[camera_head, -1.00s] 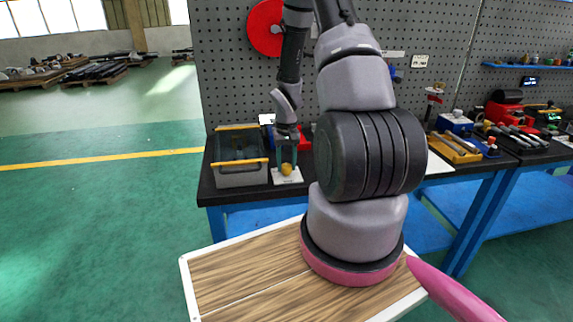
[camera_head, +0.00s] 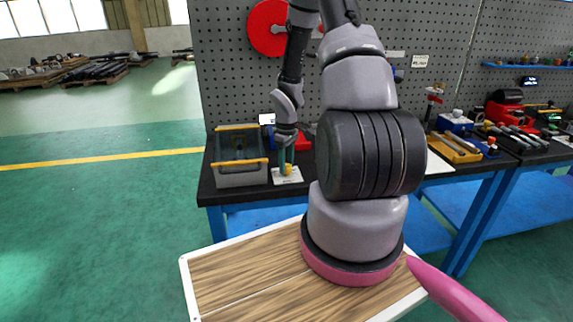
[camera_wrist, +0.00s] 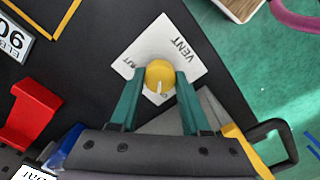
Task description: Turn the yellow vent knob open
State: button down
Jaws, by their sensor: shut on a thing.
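The yellow vent knob (camera_wrist: 159,74) sits on a white plate (camera_wrist: 160,42) marked "VENT" in the wrist view. A pale pointer line shows on the knob. My gripper (camera_wrist: 157,82) has its two green fingers on either side of the knob and is shut on it. In the head view the knob (camera_head: 288,169) is small and partly hidden by my gripper (camera_head: 286,156), which points down at the plate (camera_head: 287,177) on the bench.
A grey box with yellow edges (camera_head: 240,180) stands just left of the plate. In the wrist view a red block (camera_wrist: 33,112) lies to the left. A pegboard (camera_head: 230,80) rises behind the bench. Tools lie farther right.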

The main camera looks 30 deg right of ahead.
jog(key=shift+n, duration=0.3)
jog(key=shift+c, duration=1.8)
grip_release()
jog(key=shift+r, duration=0.15)
notch_tip(320, 180, up, 11)
jog(key=shift+f, duration=0.2)
notch_tip(320, 180, up, 10)
jog(key=m+t, duration=0.1)
jog(key=m, duration=0.1)
send_over(287, 165)
jog(key=s+a, duration=0.2)
jog(key=s+a+r+m+t, duration=0.25)
jog(key=s+a+r, duration=0.2)
jog(key=r, duration=0.35)
jog(key=s+a+r+m+t, duration=0.1)
jog(key=s+a+r+m, duration=0.2)
jog(key=s+r, duration=0.35)
jog(key=s+a+r+m+t+y, duration=0.2)
jog(key=s+a+r, duration=0.2)
jog(key=s+r, duration=0.2)
jog(key=shift+s+r+m, duration=0.35)
jog(key=shift+s+r, duration=0.05)
jog(key=shift+r, duration=0.15)
